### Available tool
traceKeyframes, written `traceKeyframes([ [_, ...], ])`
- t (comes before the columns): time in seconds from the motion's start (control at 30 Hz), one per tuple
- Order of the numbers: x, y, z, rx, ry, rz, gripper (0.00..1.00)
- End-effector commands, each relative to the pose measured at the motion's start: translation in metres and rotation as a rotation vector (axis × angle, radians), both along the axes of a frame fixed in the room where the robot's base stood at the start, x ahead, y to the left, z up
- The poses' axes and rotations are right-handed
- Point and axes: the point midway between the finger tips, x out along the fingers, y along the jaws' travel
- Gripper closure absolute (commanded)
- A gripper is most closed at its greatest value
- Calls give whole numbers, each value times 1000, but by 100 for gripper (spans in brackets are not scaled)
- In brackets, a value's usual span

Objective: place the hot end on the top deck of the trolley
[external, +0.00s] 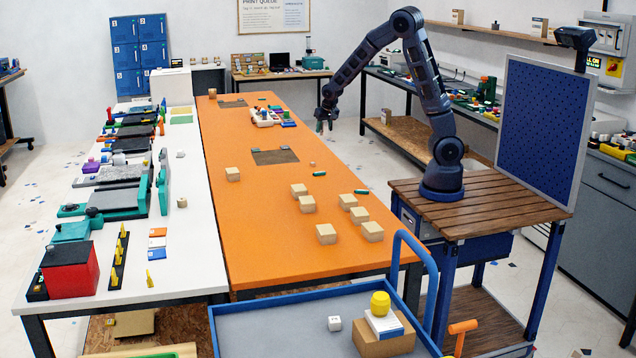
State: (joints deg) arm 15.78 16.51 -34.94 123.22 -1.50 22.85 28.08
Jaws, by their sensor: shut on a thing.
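The trolley (262,297) stands at the bottom centre of the external view, cut off by the lower edge. Its grey top deck (268,335) has a raised blue rim and a blue tubular handle (433,285) at the right. My gripper (325,127) is above the far right part of the orange table, well away from the trolley. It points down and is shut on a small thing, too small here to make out. I cannot pick out the hot end for certain.
Several cardboard boxes stand on the orange table (260,225).

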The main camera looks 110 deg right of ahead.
Motion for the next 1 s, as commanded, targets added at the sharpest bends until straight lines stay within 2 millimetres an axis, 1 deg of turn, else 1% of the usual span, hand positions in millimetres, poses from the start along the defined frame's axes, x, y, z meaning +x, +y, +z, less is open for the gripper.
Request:
traceKeyframes([
  [0.03, 20, 12, -2, 0, -1, 57, 86],
  [0.2, 81, 54, -9, 0, -1, 255, 86],
  [0.3, 115, 82, -13, 1, -1, 368, 86],
  [0.37, 134, 101, -16, 1, 0, 438, 86],
  [0.5, 176, 146, -22, 1, -1, 596, 86],
  [0.57, 192, 167, -25, 1, -2, 662, 86],
  [0.6, 203, 181, -26, 0, -1, 707, 86],
  [0.67, 217, 203, -29, 1, -1, 773, 86],
  [0.8, 249, 256, -34, 2, -2, 927, 86],
  [0.87, 261, 279, -37, 1, -1, 993, 86],
  [0.9, 268, 295, -38, 2, -1, 1036, 86],
  [0.97, 279, 319, -40, 1, -1, 1101, 86],
  [1.0, 285, 336, -41, 2, -1, 1145, 86],
])
